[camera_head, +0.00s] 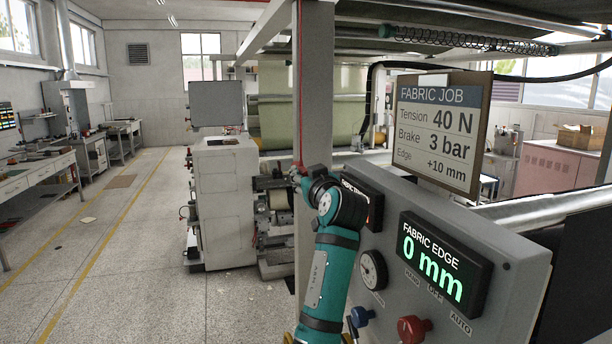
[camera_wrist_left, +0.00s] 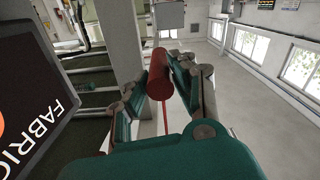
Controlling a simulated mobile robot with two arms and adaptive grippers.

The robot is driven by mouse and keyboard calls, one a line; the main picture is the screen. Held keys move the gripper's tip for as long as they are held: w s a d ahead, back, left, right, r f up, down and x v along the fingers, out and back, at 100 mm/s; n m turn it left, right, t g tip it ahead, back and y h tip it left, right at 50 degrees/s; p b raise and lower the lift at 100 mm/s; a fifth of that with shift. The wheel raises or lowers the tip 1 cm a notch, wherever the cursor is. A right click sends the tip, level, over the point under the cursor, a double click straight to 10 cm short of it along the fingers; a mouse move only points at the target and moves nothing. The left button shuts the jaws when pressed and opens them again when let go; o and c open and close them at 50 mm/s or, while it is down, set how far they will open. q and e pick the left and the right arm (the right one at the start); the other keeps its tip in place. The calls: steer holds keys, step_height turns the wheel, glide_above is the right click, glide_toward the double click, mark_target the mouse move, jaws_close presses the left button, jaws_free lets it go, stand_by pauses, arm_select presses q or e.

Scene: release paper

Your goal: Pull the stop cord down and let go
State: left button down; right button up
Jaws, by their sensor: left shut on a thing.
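The thin red stop cord (camera_head: 300,90) hangs down in front of the grey post in the head view. Its lower end is hidden at my left gripper (camera_head: 299,174). In the left wrist view, a red cylindrical handle (camera_wrist_left: 160,88) sits between the two fingers of my left gripper. The gripper is shut on this handle, with a finger on each side of it. My teal left arm comes up from the bottom of the head view, in front of the control panel. My right gripper is not in view.
The grey control panel (camera_head: 500,245) stands close on the right, with a gauge (camera_head: 373,270), blue knob (camera_head: 361,317), red knob (camera_head: 412,328) and a display (camera_head: 440,262) reading 0 mm. A job sign (camera_head: 438,130) stands above it. The grey post (camera_head: 316,110) is close by. The aisle floor (camera_head: 150,240) at left is mostly clear.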

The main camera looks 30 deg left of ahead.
arm_select(q)
steer(key=shift+f, duration=0.2)
steer(key=c, duration=1.1)
jaws_free()
steer(key=shift+w+f, duration=0.1)
steer(key=shift+w, duration=0.05)
steer(key=shift+s+r, duration=0.25)
steer(key=shift+s, duration=0.1)
steer(key=v, duration=1.1)
steer(key=shift+s+d+f, duration=0.1)
steer(key=shift+s+d, duration=0.05)
steer(key=shift+d, duration=0.25)
